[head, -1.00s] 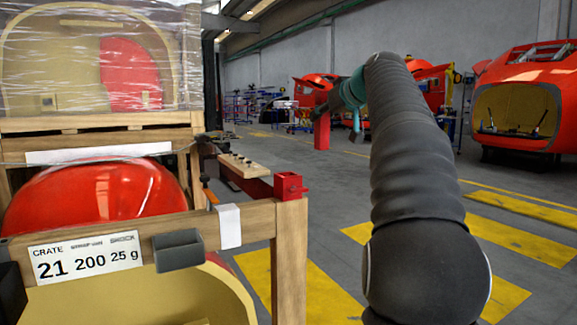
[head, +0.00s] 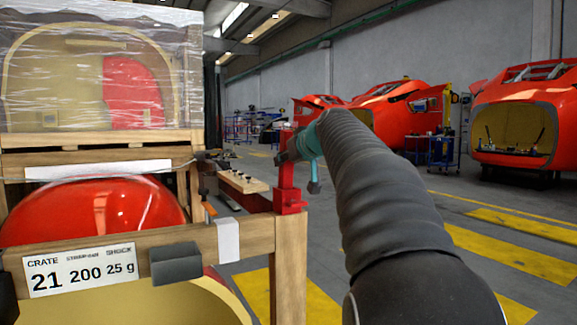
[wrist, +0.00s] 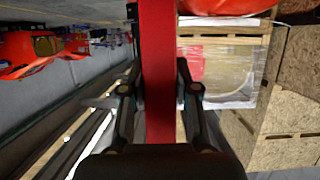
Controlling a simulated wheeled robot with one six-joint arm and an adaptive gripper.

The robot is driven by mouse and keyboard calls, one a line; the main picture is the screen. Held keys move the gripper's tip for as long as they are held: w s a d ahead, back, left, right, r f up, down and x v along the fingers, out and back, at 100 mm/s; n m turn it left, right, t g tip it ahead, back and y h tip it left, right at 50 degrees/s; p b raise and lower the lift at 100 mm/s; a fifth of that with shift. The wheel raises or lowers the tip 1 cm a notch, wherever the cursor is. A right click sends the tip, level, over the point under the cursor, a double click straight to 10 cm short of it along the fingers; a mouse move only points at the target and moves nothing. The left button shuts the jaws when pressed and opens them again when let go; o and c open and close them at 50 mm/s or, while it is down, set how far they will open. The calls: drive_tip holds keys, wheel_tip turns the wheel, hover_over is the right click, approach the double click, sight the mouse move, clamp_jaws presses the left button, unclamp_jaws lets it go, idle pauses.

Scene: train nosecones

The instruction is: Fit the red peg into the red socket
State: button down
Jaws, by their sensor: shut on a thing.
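The red peg (head: 287,170) stands upright in the head view and fills the middle of the wrist view (wrist: 158,50) as a long red bar. My gripper (head: 294,152) is shut on it, with a finger on each side in the wrist view (wrist: 158,92). The red socket (head: 290,203) sits on top of the crate's wooden corner post. The peg's lower end meets the socket in the head view, directly above it. I cannot tell how deep it sits, or whether it is inside or only lined up in front or behind.
The wooden crate (head: 258,240) holds a red nosecone (head: 95,212), with a wrapped crate (head: 100,70) stacked behind. A wooden board with black knobs (head: 243,181) lies beside the post. Open floor with yellow markings (head: 500,262) is to the right, with red nosecones beyond.

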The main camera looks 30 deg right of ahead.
drive_tip(key=c, duration=1.2)
unclamp_jaws()
drive_tip(key=shift+w+d+f, duration=0.1)
drive_tip(key=shift+w+f, duration=0.15)
drive_tip(key=shift+f, duration=0.75)
drive_tip(key=o, duration=0.3)
drive_tip(key=shift+w, duration=0.2)
drive_tip(key=shift+o, duration=0.2)
drive_tip(key=shift+s+r, duration=0.15)
drive_tip(key=shift+r, duration=0.1)
drive_tip(key=shift+s+r, duration=0.1)
